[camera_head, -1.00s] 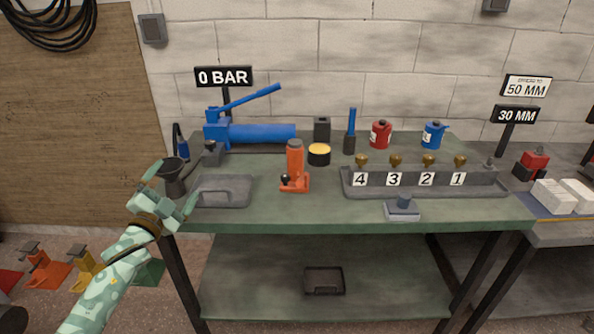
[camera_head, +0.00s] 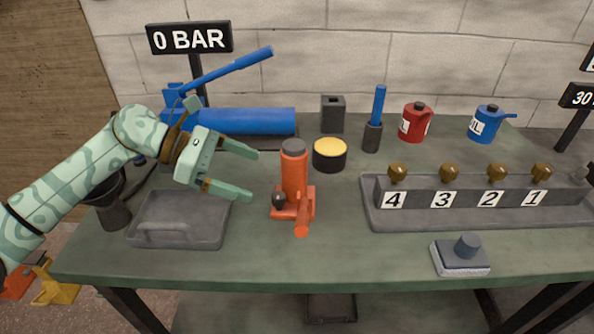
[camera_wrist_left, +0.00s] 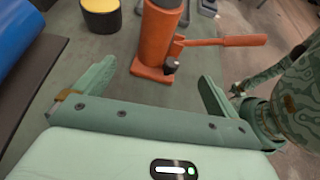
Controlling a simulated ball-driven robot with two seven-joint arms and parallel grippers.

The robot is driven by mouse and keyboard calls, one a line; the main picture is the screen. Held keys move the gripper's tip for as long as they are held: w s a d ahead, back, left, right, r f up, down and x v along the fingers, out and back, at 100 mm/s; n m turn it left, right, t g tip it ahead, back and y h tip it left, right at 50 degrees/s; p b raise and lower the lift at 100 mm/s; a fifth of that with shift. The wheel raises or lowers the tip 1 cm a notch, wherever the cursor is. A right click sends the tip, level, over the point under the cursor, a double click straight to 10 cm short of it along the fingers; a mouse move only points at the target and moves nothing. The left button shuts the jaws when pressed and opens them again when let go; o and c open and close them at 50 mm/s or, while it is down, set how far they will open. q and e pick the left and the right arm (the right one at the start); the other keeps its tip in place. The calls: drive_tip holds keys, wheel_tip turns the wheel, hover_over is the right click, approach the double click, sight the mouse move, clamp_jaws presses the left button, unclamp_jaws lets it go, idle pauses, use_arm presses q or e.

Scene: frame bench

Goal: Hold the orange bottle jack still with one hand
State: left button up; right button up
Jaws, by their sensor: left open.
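The orange bottle jack (camera_head: 293,172) stands upright on the green bench, with a dark cap on top, a dark knob low on its side and an orange handle stub pointing to the front. My left gripper (camera_head: 252,175) is open and empty, just left of the jack, with its fingers pointing at the jack's body. In the left wrist view the jack (camera_wrist_left: 157,35) stands ahead of the open fingers (camera_wrist_left: 155,88), apart from them. My right gripper is not seen for certain; a patterned green part shows at the right edge of the wrist view.
A grey tray (camera_head: 180,235) lies below my left gripper. A blue pump (camera_head: 245,121) stands behind. A yellow-topped black tin (camera_head: 330,155) is close behind the jack. A numbered valve block (camera_head: 465,190) is at the right. The bench front before the jack is clear.

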sight(288, 199)
use_arm(q)
drive_tip(key=shift+w+f, duration=0.15)
drive_tip(key=shift+f, duration=0.15)
drive_tip(key=shift+d+f, duration=0.15)
drive_tip(key=shift+d, duration=0.05)
drive_tip(key=x, duration=0.9)
drive_tip(key=shift+b, duration=0.3)
drive_tip(key=c, duration=0.9)
